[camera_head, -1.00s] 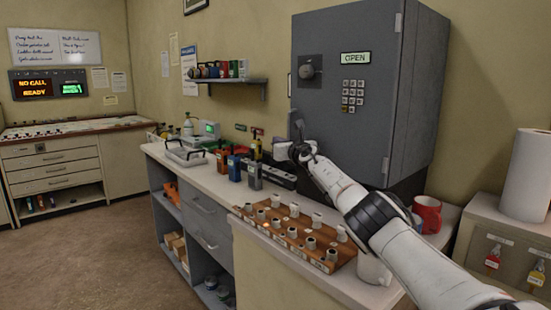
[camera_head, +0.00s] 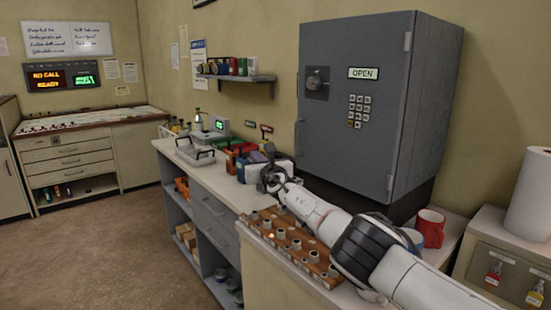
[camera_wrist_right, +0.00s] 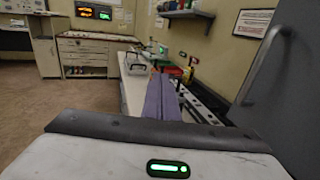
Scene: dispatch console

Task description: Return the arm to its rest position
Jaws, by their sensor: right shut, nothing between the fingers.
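My right arm (camera_head: 355,245) comes in from the lower right and reaches over the counter. Its right gripper (camera_head: 270,152) is shut and empty, in front of the handheld radios, some of which it hides. In the right wrist view its purple fingers (camera_wrist_right: 161,95) lie close together and point along the counter, with nothing between them. My left gripper is not in view.
A grey cabinet (camera_head: 345,130) with an OPEN sign stands right of the gripper. Below the forearm, a brown rack (camera_head: 270,238) of several pegs sits on the counter. A red mug (camera_head: 430,228) stands right of the arm. A grey tray (camera_head: 195,155) lies farther back.

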